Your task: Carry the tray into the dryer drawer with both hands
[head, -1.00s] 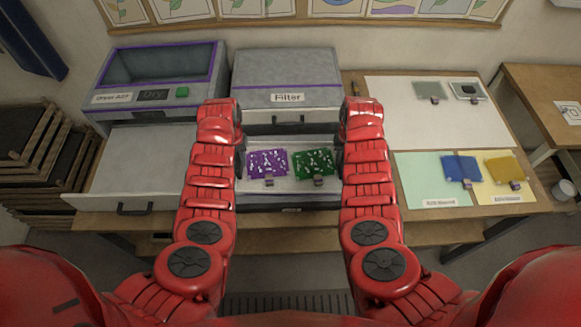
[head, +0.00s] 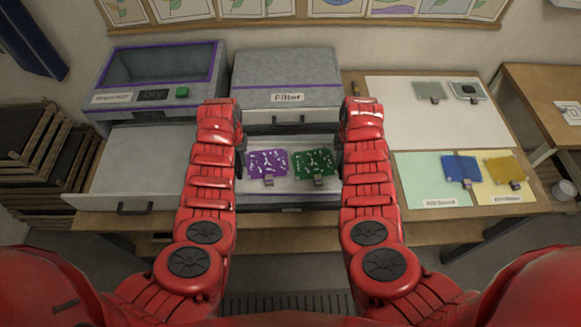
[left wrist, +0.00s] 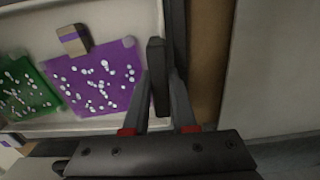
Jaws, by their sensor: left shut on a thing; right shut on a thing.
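The white tray (head: 292,184) is in front of the Filter unit and carries a purple glass piece (head: 267,163) and a green glass piece (head: 314,163), both with white specks and a small clip. My left gripper (head: 240,160) is shut on the tray's left rim; the left wrist view shows its fingers (left wrist: 159,78) at that rim. My right gripper (head: 340,158) is shut on the tray's right side, its fingers mostly hidden by the arm. The dryer drawer (head: 145,165) is pulled out at the left, empty where visible. I cannot tell whether the tray is raised.
The dryer (head: 155,80) stands behind its drawer, the Filter unit (head: 287,85) behind the tray. Blue (head: 461,168) and yellow (head: 503,169) pieces lie on mats at the right. My left arm covers the gap between tray and dryer drawer.

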